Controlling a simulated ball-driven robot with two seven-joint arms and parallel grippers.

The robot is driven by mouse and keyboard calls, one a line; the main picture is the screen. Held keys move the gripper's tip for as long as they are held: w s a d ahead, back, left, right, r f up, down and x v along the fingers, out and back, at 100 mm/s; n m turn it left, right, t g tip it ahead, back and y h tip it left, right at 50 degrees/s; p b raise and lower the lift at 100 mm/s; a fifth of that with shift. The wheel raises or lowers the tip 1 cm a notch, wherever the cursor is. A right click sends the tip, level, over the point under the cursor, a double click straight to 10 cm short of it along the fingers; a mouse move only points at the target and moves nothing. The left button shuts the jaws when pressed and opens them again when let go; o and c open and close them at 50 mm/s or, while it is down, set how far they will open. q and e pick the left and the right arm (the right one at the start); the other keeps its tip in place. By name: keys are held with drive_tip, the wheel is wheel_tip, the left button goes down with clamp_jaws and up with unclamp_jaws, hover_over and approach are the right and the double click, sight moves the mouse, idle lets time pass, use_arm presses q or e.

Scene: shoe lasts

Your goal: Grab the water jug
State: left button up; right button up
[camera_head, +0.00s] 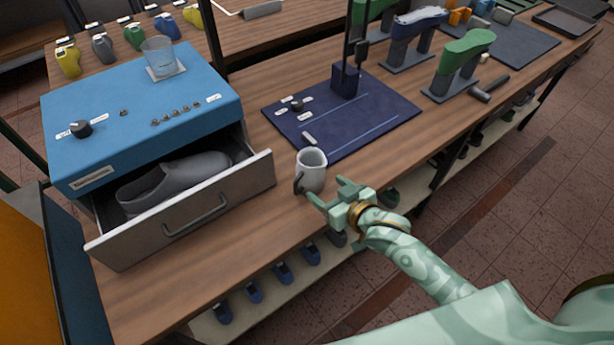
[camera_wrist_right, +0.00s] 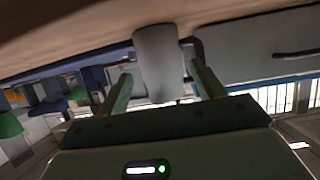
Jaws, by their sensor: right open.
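The water jug, which I take to be the small pale grey vessel (camera_head: 312,172) with a dark handle at its lower left, stands upright on the wooden workbench near its front edge. My right gripper (camera_head: 331,193) is open, just in front and to the right of it, with its fingers pointing at it. In the right wrist view the jug (camera_wrist_right: 160,62) shows ahead, between the two spread fingers of the gripper (camera_wrist_right: 160,80); I cannot tell whether they touch it. My left gripper is out of view.
Left of the jug, an open drawer (camera_head: 190,215) holding a grey shoe-shaped form (camera_head: 175,180) juts from a blue box (camera_head: 140,95). A glass (camera_head: 160,57) stands on the box. Behind the jug lies a dark blue mat (camera_head: 385,118). A hammer (camera_head: 487,90) lies farther right.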

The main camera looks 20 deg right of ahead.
sight(318, 180)
drive_tip(key=x, duration=0.2)
drive_tip(key=shift+w+a+f, duration=0.1)
drive_tip(key=shift+w, duration=0.1)
drive_tip(key=b+x, duration=0.1)
drive_tip(key=x, duration=0.1)
drive_tip(key=r+b+x, duration=0.1)
drive_tip(key=x, duration=0.2)
drive_tip(key=shift+w+f, duration=0.15)
drive_tip(key=shift+w, duration=0.3)
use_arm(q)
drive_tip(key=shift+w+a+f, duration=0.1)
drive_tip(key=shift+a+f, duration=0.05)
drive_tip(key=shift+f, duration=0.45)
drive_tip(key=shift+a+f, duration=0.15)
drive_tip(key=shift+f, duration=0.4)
use_arm(e)
drive_tip(key=shift+s, duration=0.1)
drive_tip(key=c, duration=0.8)
